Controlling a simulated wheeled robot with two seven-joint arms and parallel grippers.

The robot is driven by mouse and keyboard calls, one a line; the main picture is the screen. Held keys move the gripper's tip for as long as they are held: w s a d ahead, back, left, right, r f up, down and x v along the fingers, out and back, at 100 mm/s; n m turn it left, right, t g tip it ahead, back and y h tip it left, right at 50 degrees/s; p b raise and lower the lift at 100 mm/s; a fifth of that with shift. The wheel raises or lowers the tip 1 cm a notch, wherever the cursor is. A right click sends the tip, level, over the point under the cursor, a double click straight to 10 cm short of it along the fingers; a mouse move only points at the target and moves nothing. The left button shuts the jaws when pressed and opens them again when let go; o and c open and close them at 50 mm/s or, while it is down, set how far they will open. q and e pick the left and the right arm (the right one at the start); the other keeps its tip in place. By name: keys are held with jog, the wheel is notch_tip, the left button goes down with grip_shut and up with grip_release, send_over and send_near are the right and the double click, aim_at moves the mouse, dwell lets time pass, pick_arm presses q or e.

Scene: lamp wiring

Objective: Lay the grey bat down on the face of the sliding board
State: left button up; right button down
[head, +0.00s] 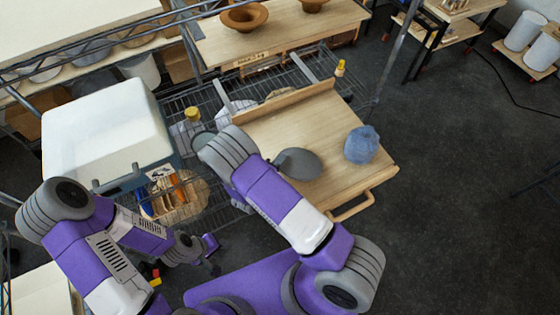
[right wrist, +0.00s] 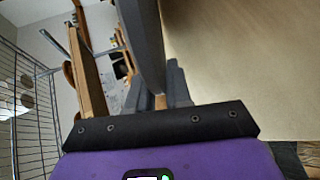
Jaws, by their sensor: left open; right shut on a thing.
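The grey bat (head: 298,163) shows in the head view as a flat grey oval beside my right arm, over the middle of the wooden sliding board (head: 330,120). In the right wrist view the bat (right wrist: 145,42) is seen nearly edge-on, between the fingers of my right gripper (right wrist: 158,98), which is shut on it. The board's pale face (right wrist: 245,70) fills the right side there. Whether the bat touches the board is unclear. My right arm hides its gripper in the head view. My left gripper (head: 211,255) is open and empty, left of the board.
A blue lump (head: 361,145) sits on the board's right part. A raised wooden rail (head: 285,102) runs along its back edge, and a handle (head: 352,206) is at the front. A wire rack (head: 200,90) and a white-topped box (head: 105,130) stand left.

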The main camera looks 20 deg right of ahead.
jog(key=c, duration=1)
grip_release()
jog(key=shift+o, duration=0.2)
jog(key=shift+a, duration=0.1)
jog(key=v, duration=0.7)
jog(key=shift+s+a+r, duration=0.1)
jog(key=shift+s+r, duration=0.05)
jog(key=shift+s, duration=0.1)
